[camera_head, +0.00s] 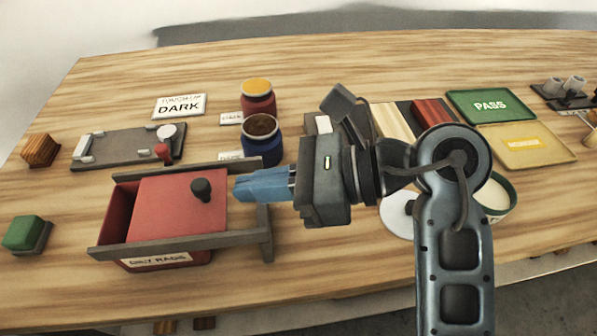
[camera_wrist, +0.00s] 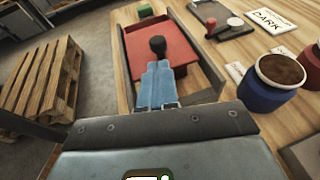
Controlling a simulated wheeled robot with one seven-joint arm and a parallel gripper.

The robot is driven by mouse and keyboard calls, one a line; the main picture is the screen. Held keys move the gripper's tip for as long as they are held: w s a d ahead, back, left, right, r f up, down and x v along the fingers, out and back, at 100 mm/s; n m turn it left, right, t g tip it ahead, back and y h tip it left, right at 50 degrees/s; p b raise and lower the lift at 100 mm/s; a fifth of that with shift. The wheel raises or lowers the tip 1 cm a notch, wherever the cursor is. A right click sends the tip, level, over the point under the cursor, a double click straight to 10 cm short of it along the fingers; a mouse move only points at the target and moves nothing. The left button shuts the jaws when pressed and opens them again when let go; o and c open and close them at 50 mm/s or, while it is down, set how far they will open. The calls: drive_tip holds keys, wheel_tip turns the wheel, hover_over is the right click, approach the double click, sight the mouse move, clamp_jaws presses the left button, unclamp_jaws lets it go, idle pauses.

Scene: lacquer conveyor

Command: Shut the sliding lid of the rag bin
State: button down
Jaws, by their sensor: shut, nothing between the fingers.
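The rag bin (camera_head: 116,214) is a red box labelled "OILY RAGS", at the left front of the table. Its red sliding lid (camera_head: 155,205) lies between two dark rails and covers most of the box. A narrow opening shows at the lid's left end. A black knob (camera_head: 201,188) stands near the lid's right end. My gripper (camera_head: 238,188) is shut and empty, its blue fingertips just right of the knob and pointing at it. In the wrist view the fingertips (camera_wrist: 158,65) appear just below the knob (camera_wrist: 158,45); I cannot tell whether they touch.
Behind the bin stand a blue jar (camera_head: 262,148) and a red jar (camera_head: 258,97). A dark fixture plate (camera_head: 120,150) lies behind left. A green button (camera_head: 25,232) is left of the bin. Green (camera_head: 490,92) and yellow (camera_head: 545,155) trays lie at the right.

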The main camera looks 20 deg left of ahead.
sight(200, 207)
drive_tip(key=shift+s+a, duration=0.2)
drive_tip(key=shift+a, duration=0.5)
drive_tip(key=shift+s+a, duration=0.2)
drive_tip(key=shift+a, duration=0.45)
drive_tip(key=s+a, duration=0.1)
drive_tip(key=a, duration=0.1)
drive_tip(key=s+a, duration=0.1)
drive_tip(key=a, duration=0.1)
drive_tip(key=shift+s+a+b, duration=0.1)
drive_tip(key=shift+s+b, duration=0.2)
drive_tip(key=shift+s, duration=0.15)
